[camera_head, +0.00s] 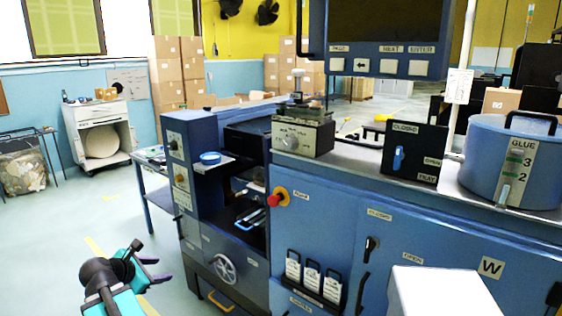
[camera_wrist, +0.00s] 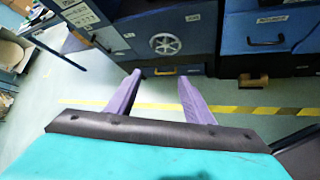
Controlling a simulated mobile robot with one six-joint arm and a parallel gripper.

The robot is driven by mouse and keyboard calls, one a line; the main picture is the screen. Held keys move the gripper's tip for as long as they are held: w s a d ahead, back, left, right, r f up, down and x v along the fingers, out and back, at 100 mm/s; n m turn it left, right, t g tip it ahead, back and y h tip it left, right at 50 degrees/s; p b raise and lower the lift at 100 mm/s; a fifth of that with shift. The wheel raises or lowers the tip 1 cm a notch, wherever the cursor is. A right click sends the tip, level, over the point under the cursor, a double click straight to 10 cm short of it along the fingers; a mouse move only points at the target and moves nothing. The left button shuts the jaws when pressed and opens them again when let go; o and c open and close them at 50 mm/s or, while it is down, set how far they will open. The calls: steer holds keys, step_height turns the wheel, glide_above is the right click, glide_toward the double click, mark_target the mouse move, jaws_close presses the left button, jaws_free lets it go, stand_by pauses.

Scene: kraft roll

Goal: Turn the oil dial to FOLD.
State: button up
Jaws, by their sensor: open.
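A grey metal unit (camera_head: 303,137) with a round dial on its front stands on top of the blue machine. Its small lettering is too blurred to read, so I cannot tell whether it is the oil dial or where it points. A dark panel on the machine's left end carries more small knobs (camera_head: 180,179), also unreadable. My gripper (camera_head: 154,269) is at the lower left in the head view, well apart from the machine. In the wrist view its purple fingers (camera_wrist: 160,78) are spread with nothing between them.
The blue machine (camera_head: 327,213) has a red stop button (camera_head: 279,196), a handwheel (camera_head: 225,268) and a CLOSED/OPEN lever box (camera_head: 414,151). A blue glue drum (camera_head: 479,166) stands at right. A control panel (camera_head: 388,38) overhangs the top.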

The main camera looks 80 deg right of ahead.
steer(key=s+d+r+n+g+h+b, duration=0.15)
steer(key=s+d+r, duration=0.35)
steer(key=s+r, duration=0.65)
steer(key=s+d+r+g+h+b, duration=0.25)
steer(key=s+d+r, duration=0.25)
steer(key=s+r, duration=0.65)
steer(key=s+a+r+g+h+b, duration=0.1)
steer(key=s+r+g, duration=0.2)
steer(key=r, duration=0.9)
steer(key=s, duration=0.3)
steer(key=shift+s+a+g, duration=0.2)
steer(key=shift+a+g, duration=0.2)
steer(key=shift+s+d+r+n, duration=0.1)
steer(key=shift+d+n, duration=0.05)
steer(key=shift+n, duration=0.1)
steer(key=p, duration=1.2)
glide_toward(287, 145)
steer(key=x, duration=0.5)
steer(key=shift+d, duration=0.1)
steer(key=shift+x, duration=1.45)
